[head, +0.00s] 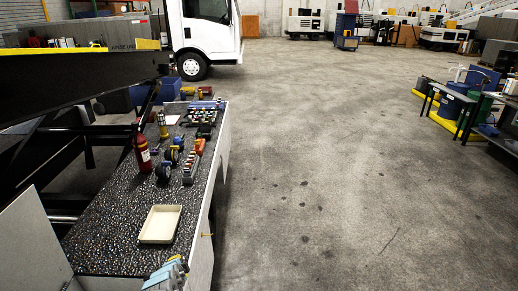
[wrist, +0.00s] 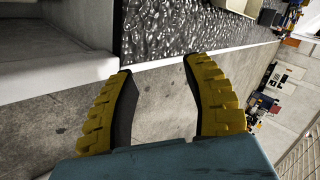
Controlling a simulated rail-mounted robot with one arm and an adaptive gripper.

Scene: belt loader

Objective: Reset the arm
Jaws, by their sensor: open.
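My gripper (wrist: 157,62) shows in the wrist view with its two yellow ribbed fingers spread apart. It is open, and nothing is between the fingers. The fingertips are near the pale edge of a bench with a dark, bumpy top (wrist: 185,30); whether they touch it I cannot tell. In the head view the speckled bench top (head: 112,235) runs away from me on the left. A blue-grey part at the bottom edge of the head view is cut off, and I cannot tell if it is my gripper.
A cream tray (head: 160,224) lies on the bench. Beyond it stand a red bottle (head: 142,150), blue and black parts (head: 164,170) and a row of small items (head: 192,163). A white truck (head: 208,35) is behind. The concrete floor (head: 320,170) to the right is clear.

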